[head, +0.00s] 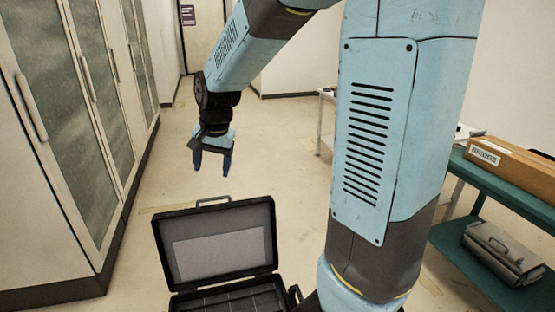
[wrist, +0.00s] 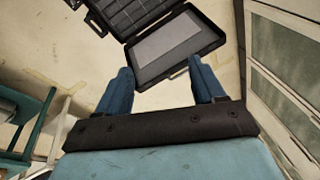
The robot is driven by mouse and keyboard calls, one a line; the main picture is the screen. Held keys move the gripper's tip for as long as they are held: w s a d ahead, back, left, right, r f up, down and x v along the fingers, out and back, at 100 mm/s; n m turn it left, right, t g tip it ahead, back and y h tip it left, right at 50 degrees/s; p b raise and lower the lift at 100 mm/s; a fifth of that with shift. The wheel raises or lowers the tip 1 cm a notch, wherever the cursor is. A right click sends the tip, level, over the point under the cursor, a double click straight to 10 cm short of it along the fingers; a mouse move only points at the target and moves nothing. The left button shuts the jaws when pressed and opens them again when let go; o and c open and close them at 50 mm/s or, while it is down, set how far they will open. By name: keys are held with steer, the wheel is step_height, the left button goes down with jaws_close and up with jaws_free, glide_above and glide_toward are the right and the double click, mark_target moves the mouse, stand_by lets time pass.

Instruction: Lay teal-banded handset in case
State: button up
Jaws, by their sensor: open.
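My gripper (head: 212,166) hangs in the air beyond the open case, fingers pointing down. In the wrist view my gripper (wrist: 160,84) has its two blue fingers spread apart with nothing between them. The case (head: 264,232) is black and stands open in the lower middle of the head view, lid raised with a grey panel inside. Its divided lower part is cut off by the bottom edge. The case also shows in the wrist view (wrist: 212,38), with several compartments visible and no handset seen in them. I see no teal-banded handset in either view.
Tall cabinets (head: 95,90) line the left side. At the right, a teal shelf unit (head: 515,200) holds a cardboard box (head: 505,165) and a grey case (head: 500,255). A pale table (head: 327,125) stands behind my arm. Open floor lies around my gripper.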

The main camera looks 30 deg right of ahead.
steer(key=s+d+r+n+t, duration=0.1)
steer(key=s+d+r+n, duration=0.2)
steer(key=s, duration=0.7)
steer(key=s+d+r+n+t+h, duration=0.1)
steer(key=s+d+r+n, duration=0.2)
steer(key=s, duration=0.8)
step_height(320, 180, up, 3)
steer(key=shift+d+r+t, duration=0.15)
steer(key=shift+d+t, duration=0.25)
steer(key=shift+d, duration=0.55)
steer(key=shift+s, duration=0.1)
